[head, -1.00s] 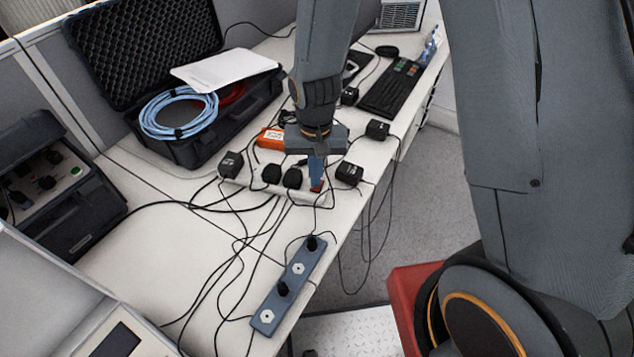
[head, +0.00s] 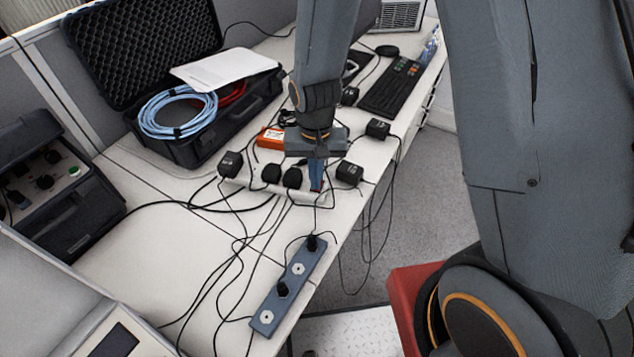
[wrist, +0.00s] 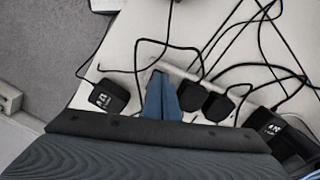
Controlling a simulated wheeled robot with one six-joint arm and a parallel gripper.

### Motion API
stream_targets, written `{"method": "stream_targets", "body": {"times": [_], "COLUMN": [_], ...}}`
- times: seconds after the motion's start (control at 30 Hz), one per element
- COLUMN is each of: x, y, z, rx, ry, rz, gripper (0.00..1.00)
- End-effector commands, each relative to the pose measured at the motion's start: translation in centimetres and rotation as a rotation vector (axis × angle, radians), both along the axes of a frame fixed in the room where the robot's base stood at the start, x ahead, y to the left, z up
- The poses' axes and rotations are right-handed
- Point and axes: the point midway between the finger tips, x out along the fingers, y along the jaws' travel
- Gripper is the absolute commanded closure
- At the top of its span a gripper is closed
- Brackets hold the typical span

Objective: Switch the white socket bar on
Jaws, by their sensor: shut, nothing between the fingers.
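The white socket bar (head: 258,186) lies on the bench with several black plugs and adapters in it. In the wrist view the bar (wrist: 180,71) shows mostly behind the plugs. My gripper (head: 316,188) is shut and empty, pointing down at the right end of the bar. A bit of red shows beside its fingertips in the head view; this may be the bar's switch, mostly hidden by the fingers. In the wrist view the blue fingertips (wrist: 158,75) are together at the bar's end. I cannot tell whether they touch it.
A blue-grey socket strip (head: 298,268) lies nearer on the bench. Loose cables run between. Black adapters (head: 349,173) sit close to my gripper. An orange box (head: 269,138) and an open black case (head: 190,150) stand behind. The bench edge is close on the right.

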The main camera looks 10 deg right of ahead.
Motion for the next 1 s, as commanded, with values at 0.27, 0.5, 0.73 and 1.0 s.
{"method": "stream_targets", "body": {"times": [0.27,0.5,0.73,1.0], "x": [0.0,0.0,-0.1,0.0], "y": [0.0,0.0,0.0,0.0], "z": [-0.4,0.4,2.2,4.1], "rx": [0.0,0.0,0.0,0.001], "ry": [0.0,0.0,0.0,-0.001], "rz": [0.0,0.0,0.0,0.0], "gripper": [1.0,1.0,1.0,1.0]}}
